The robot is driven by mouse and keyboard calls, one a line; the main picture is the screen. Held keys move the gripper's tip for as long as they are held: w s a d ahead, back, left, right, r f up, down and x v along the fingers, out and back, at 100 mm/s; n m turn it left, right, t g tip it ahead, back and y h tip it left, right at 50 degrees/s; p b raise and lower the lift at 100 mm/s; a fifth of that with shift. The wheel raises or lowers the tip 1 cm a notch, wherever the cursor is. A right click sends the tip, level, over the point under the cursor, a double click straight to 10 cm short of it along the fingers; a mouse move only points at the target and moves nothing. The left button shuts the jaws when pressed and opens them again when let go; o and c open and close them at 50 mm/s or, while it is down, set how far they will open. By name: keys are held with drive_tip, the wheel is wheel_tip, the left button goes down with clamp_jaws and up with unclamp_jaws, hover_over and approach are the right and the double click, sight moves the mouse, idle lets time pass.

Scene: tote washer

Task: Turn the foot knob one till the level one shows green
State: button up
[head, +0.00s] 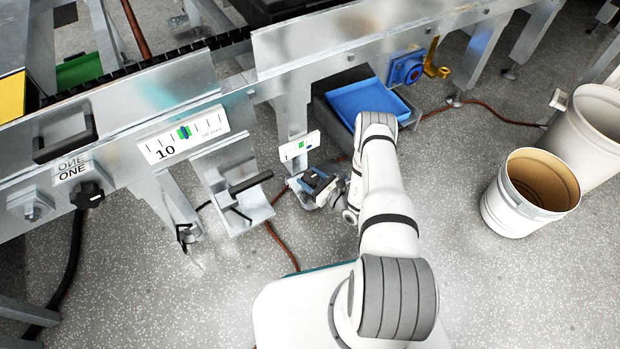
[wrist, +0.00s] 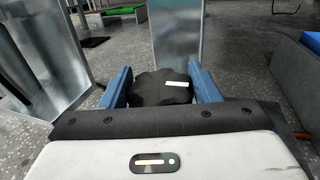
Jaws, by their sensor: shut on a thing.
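In the wrist view, a black lobed knob (wrist: 160,87) with a white stripe on its top sits between the two blue fingers of my gripper (wrist: 161,84). The fingers touch its sides. In the head view my gripper (head: 318,184) is low at the foot of a machine leg (head: 290,112), and the knob is mostly hidden there. A small white level plate (head: 299,146) with a green patch is on that leg just above my gripper. Its marker is too small to read surely. I cannot read a name on the knob or plate.
A larger white gauge (head: 183,133) marked 10 has a green band with a blue mark in it. A bracket with a black handle (head: 250,183) stands left of my gripper. A blue tray (head: 367,101) lies behind my arm. A white bin (head: 529,192) stands right on open floor.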

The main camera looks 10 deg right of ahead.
drive_tip(key=shift+f, duration=0.1)
drive_tip(key=n+g+y+b, duration=0.5)
drive_tip(key=shift+f+g, duration=0.15)
drive_tip(key=shift+g, duration=0.25)
drive_tip(key=n+g+y+b, duration=0.1)
drive_tip(key=n+g, duration=0.1)
drive_tip(key=g, duration=0.1)
drive_tip(key=shift+n+g+y, duration=0.3)
drive_tip(key=shift+g+y, duration=0.1)
drive_tip(key=shift+r+n+g+y, duration=0.2)
drive_tip(key=shift+n+g+y, duration=0.2)
drive_tip(key=shift+n+g, duration=1.25)
drive_tip(key=shift+a+m+g, duration=0.1)
drive_tip(key=shift+m+g, duration=0.15)
drive_tip(key=shift+g, duration=0.4)
drive_tip(key=o, duration=1)
drive_tip(key=d+p, duration=0.1)
drive_tip(key=d, duration=0.7)
drive_tip(key=shift+s, duration=0.2)
